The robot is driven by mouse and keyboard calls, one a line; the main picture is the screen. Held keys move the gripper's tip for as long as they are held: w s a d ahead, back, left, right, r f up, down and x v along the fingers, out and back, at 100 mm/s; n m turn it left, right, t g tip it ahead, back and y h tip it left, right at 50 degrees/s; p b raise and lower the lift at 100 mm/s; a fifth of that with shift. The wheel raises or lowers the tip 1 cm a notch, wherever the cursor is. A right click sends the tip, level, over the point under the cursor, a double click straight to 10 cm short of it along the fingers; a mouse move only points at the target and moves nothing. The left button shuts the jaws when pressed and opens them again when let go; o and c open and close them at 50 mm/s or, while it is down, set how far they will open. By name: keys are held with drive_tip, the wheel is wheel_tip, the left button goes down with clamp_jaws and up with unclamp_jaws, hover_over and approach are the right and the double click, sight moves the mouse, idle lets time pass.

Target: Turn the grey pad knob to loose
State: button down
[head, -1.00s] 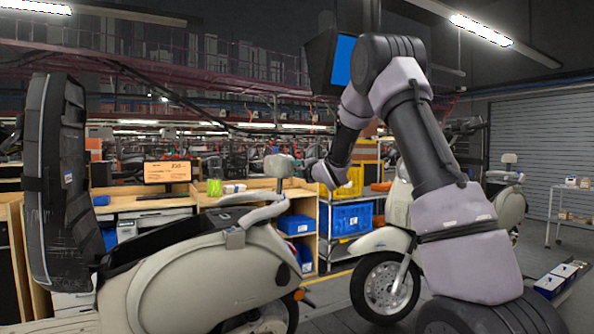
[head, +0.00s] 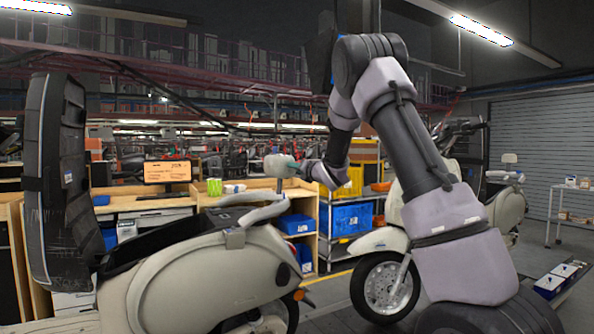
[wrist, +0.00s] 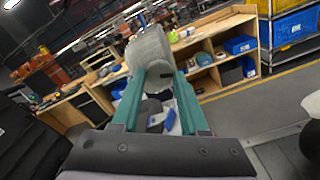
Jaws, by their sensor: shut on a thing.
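The grey pad knob (head: 277,166) is a pale rounded pad on a short dark post (head: 280,186) above the rear rack of the cream scooter (head: 205,265). In the wrist view the pad (wrist: 150,48) fills the space at the fingertips, its lower part between two teal fingers. My gripper (head: 293,167) reaches it from the right and is shut on it; the wrist view also shows my gripper (wrist: 159,76). No marking for loose or tight can be read on the pad.
The scooter's black seat (head: 62,175) stands raised at the left. Its grab rail (head: 255,212) runs just below the pad. Behind are a wooden workbench (head: 145,203), a blue bin (head: 352,217) and a second scooter (head: 385,240). Open floor lies at the right.

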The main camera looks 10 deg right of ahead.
drive_tip(key=shift+n, duration=1.4)
drive_tip(key=shift+c, duration=2.1)
unclamp_jaws()
drive_tip(key=v, duration=1)
drive_tip(key=shift+s+d, duration=0.15)
drive_tip(key=shift+s, duration=0.25)
